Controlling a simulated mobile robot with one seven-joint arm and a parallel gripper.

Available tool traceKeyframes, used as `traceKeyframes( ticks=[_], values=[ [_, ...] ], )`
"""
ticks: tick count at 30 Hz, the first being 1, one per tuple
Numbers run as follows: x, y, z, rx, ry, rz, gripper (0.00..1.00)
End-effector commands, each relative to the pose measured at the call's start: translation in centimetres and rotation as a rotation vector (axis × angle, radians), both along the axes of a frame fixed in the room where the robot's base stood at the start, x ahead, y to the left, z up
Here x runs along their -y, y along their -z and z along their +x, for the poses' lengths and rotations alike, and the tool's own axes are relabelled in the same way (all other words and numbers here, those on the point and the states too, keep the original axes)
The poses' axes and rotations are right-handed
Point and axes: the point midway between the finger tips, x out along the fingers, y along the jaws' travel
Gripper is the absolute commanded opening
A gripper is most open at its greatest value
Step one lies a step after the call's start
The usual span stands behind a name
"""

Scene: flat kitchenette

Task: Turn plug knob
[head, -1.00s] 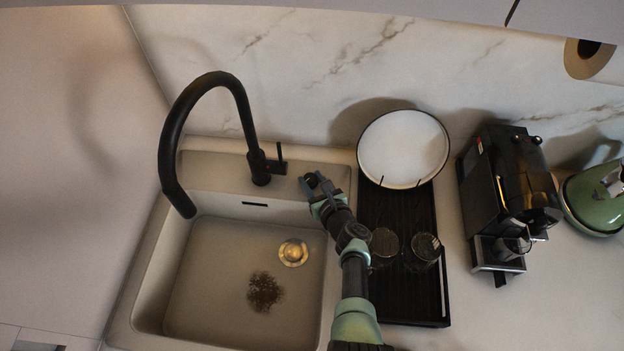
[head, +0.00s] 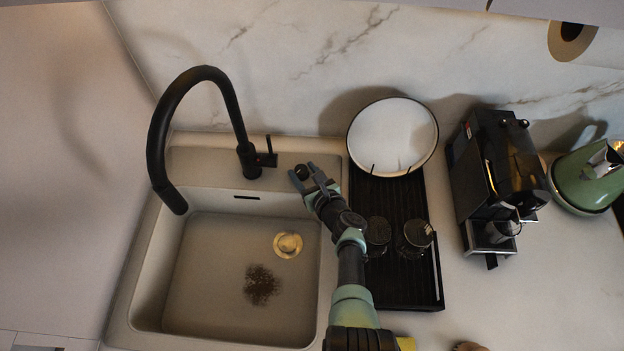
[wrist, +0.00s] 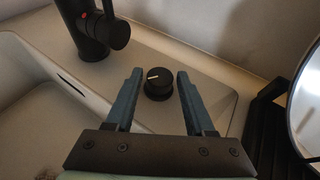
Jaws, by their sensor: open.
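The plug knob (wrist: 158,82) is a small round black knob with a white mark on top, on the sink's back ledge to the right of the faucet. The mark points left in the wrist view. The knob also shows in the head view (head: 301,172), partly beside my fingers. My gripper (wrist: 159,76) is open, with one finger on each side of the knob. Gaps show between the knob and both fingers in the wrist view. In the head view my gripper (head: 307,175) reaches over the ledge from the front. The sink drain (head: 288,245) is a brass-coloured disc in the basin.
The black faucet (head: 240,130) with its side lever stands left of the knob. A black drying rack (head: 400,280) with a white plate (head: 395,137) and glasses is to the right. A coffee machine (head: 490,165) and green kettle (head: 588,180) stand farther right.

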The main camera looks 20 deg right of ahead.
Motion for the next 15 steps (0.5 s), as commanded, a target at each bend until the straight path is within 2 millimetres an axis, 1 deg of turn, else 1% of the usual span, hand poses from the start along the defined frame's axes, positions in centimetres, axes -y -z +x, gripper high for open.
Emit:
traceKeyframes(
  ticks=[5,9,15],
  values=[
    [0.3,-1.4,-2.1,-0.001,0.004,0.001,0.54],
    [0.7,-2.6,-4.8,-0.002,0.005,0.001,0.54],
    [1.2,-3.8,-8.3,0.0,0.002,0.0,0.54]
  ],
)
